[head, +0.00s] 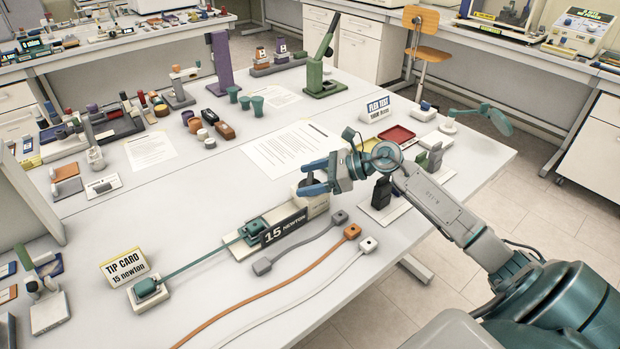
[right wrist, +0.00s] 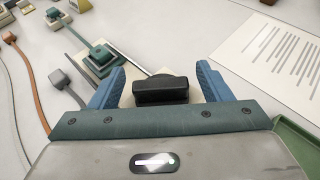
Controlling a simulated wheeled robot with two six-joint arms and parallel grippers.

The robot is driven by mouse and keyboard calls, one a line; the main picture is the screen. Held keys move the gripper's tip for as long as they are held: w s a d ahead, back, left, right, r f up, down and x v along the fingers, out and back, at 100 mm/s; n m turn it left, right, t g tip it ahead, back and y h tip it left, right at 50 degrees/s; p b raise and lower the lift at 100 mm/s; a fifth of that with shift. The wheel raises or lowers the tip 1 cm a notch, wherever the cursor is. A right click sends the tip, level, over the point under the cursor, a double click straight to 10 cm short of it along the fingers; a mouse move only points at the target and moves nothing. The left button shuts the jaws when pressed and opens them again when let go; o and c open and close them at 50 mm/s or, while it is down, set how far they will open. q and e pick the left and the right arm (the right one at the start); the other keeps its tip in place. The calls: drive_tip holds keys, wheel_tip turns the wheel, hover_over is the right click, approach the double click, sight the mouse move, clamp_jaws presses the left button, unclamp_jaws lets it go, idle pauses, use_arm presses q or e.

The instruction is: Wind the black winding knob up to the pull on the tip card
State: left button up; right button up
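The tip card (head: 126,267) stands at the left front of the table and reads "TIP CARD 15 newton". A taut green cord (head: 200,261) runs from the tester's green clamp (head: 252,230) to a green block (head: 146,288) near the card. The black winding knob (right wrist: 162,90) shows in the right wrist view, between the fingers with gaps at both sides. My right gripper (head: 318,180) is open above the tester's right end. My left gripper is not in view.
Grey, orange and white cables with square ends (head: 351,231) lie in front of the tester. A printed sheet (head: 290,147) lies behind it. A black block on a white base (head: 382,195) stands to the right.

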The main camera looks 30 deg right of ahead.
idle(0.3)
drive_tip(key=shift+s+d+r+b, duration=0.15)
drive_tip(key=shift+s+d+b, duration=0.2)
drive_tip(key=shift+d, duration=0.15)
drive_tip(key=b+v, duration=0.1)
drive_tip(key=v, duration=0.2)
drive_tip(key=shift+s+d, duration=0.3)
drive_tip(key=p+v, duration=0.2)
drive_tip(key=v, duration=0.3)
drive_tip(key=shift+s+d+r, duration=0.2)
drive_tip(key=shift+r, duration=0.15)
drive_tip(key=shift+r, duration=0.1)
